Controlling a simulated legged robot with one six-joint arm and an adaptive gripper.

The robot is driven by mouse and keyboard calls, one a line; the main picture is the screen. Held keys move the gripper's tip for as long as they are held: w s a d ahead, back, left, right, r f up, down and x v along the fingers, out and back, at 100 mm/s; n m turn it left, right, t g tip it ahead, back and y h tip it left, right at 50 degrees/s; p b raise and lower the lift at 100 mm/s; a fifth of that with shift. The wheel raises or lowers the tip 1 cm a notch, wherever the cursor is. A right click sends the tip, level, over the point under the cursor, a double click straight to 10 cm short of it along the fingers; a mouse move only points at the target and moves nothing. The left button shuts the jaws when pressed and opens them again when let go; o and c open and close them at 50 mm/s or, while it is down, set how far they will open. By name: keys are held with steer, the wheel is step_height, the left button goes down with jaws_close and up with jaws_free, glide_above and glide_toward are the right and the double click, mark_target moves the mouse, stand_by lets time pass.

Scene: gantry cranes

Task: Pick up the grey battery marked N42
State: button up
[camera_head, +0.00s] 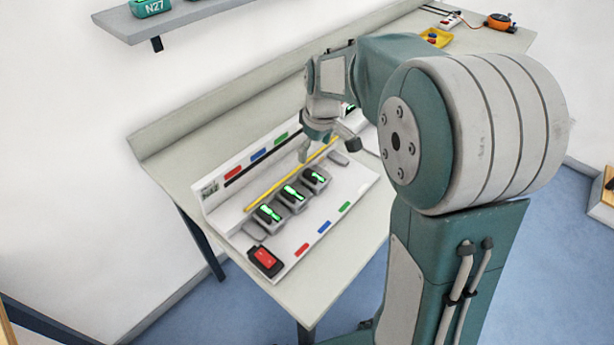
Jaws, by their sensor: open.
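Three grey blocks with green tops stand in a row in a white rack on the bench: one at the left (270,216), one in the middle (293,198) and one at the right (316,179). No N42 marking can be read on them, so I cannot tell which is the grey battery. My gripper (329,154) is open above the rack, beyond and to the right of the row, with its fingers pointing down. It is apart from the three blocks.
The white rack (341,196) has a yellow strip (290,174) and red, blue and green marks. A red-and-black device (265,260) sits at its near corner. A wall shelf (190,17) carries a green item marked N27 (152,7). The bench's left part (178,147) is clear.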

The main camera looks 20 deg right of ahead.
mark_target(312, 177)
steer(key=f, duration=0.3)
steer(key=d+f, duration=0.1)
steer(key=f, duration=0.1)
steer(key=shift+w+d+f, duration=0.1)
steer(key=shift+w+f, duration=0.1)
steer(key=shift+w, duration=0.2)
steer(key=f, duration=0.1)
steer(key=a+f, duration=0.1)
steer(key=f, duration=0.3)
steer(key=shift+w+a, duration=0.25)
steer(key=shift+w, duration=0.15)
steer(key=shift+d+f, duration=0.25)
steer(key=shift+f, duration=0.05)
steer(key=shift+d, duration=0.1)
steer(key=shift+c, duration=0.3)
steer(key=c, duration=1.3)
